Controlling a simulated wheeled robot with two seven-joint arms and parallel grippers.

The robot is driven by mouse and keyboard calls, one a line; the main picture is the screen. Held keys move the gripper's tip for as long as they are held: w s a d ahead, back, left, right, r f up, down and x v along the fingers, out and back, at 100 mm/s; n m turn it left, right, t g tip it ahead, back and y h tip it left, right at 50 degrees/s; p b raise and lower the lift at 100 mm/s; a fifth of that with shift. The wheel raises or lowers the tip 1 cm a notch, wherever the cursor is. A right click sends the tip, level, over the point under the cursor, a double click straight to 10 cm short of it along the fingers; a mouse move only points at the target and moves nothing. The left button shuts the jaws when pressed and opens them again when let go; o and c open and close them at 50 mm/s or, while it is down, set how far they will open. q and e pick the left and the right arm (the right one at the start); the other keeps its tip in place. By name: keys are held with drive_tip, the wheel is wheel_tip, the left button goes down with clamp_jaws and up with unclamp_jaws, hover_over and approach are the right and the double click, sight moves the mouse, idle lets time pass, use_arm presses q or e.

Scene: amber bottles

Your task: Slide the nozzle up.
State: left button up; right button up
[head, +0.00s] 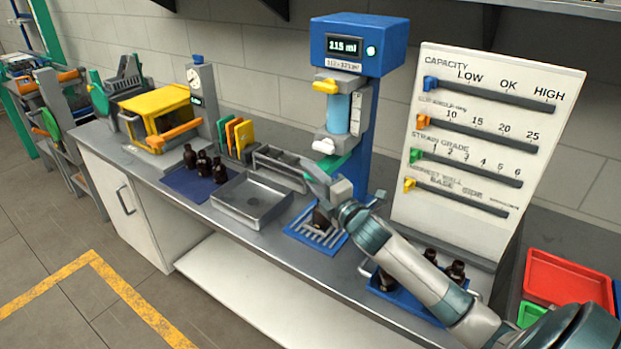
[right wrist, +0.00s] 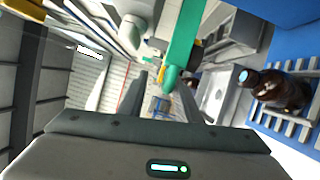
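The blue dispenser (head: 360,45) stands on the bench with a display reading about 215 ml. Its white nozzle (head: 324,146) sits below a light-blue cylinder; which part slides is unclear. A green bar (head: 338,163) extends below the nozzle. In the right wrist view, the green bar (right wrist: 184,45) has a yellow tip, close to the space between my fingers. My right gripper (head: 312,176) is beside the dispenser, below the nozzle; in the wrist view its fingers (right wrist: 166,92) are apart. Contact with the bar cannot be told. My left gripper is out of view.
An amber bottle (head: 321,217) stands on the blue drip grate (head: 308,238) below my right gripper; it also shows in the wrist view (right wrist: 285,90). A metal tray (head: 236,211) is to the left. A slider board (head: 480,130) stands right; more bottles (head: 455,270) are near my forearm.

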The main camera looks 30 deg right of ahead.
drive_tip(key=shift+f, duration=0.2)
drive_tip(key=shift+s, duration=0.15)
drive_tip(key=shift+s+f+b, duration=0.2)
drive_tip(key=shift+s+b, duration=0.15)
drive_tip(key=shift+s, duration=0.15)
drive_tip(key=s+b, duration=0.5)
drive_tip(key=s, duration=1.1)
drive_tip(key=shift+f, duration=0.35)
